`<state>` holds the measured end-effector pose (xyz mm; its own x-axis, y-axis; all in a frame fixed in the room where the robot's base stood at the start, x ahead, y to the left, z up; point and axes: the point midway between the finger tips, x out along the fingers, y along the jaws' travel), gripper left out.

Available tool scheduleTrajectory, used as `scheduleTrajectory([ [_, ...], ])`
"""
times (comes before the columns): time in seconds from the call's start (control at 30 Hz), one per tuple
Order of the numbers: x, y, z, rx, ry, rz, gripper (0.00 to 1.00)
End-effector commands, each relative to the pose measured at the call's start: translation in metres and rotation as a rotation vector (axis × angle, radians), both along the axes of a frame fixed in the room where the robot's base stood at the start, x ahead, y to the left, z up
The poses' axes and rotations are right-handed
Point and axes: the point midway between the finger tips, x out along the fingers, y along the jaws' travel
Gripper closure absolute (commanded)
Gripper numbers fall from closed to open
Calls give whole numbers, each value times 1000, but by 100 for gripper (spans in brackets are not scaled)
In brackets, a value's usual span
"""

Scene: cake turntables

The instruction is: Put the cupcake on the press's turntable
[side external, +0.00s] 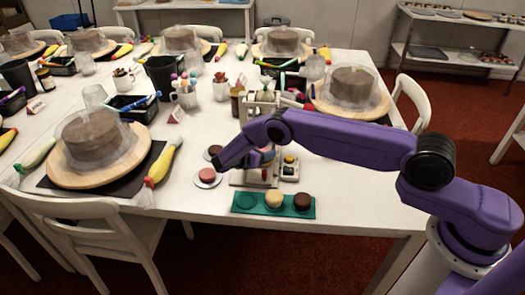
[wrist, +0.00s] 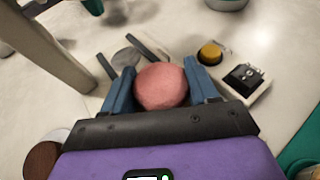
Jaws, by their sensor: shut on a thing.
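My gripper (wrist: 160,90) is shut on a pink-topped cupcake (wrist: 161,86), one blue finger on each side. In the side external view my gripper (side external: 263,157) reaches rightward in front of the press (side external: 262,101), low over its base, and mostly hides the cupcake. The wrist view shows a grey round disc (wrist: 128,60) with dark bars beside it, just beyond the cupcake; it may be part of the press's turntable. I cannot tell whether the cupcake touches anything beneath it.
A control box with a yellow button (side external: 290,164) stands right of the press. A green tray (side external: 246,210) in front holds a yellow and a dark cupcake. A pink item (side external: 207,174) and a brown one (side external: 214,151) sit on saucers at left. Covered cakes fill the table beyond.

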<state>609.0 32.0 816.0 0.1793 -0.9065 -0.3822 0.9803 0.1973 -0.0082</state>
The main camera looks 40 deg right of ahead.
Motion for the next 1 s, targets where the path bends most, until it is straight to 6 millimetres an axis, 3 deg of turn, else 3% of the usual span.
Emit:
scheduleTrajectory([
  [0.1, 0, 0, -4, 2, 2, 1, 72],
  [0.13, 0, 0, -4, 3, 2, 1, 35],
  [0.2, 0, 0, -4, 3, 3, 2, 16],
  [0.6, -2, 2, 1, 6, 7, 4, 16],
  [1.0, -14, 72, 32, 3, 1, 4, 16],
])
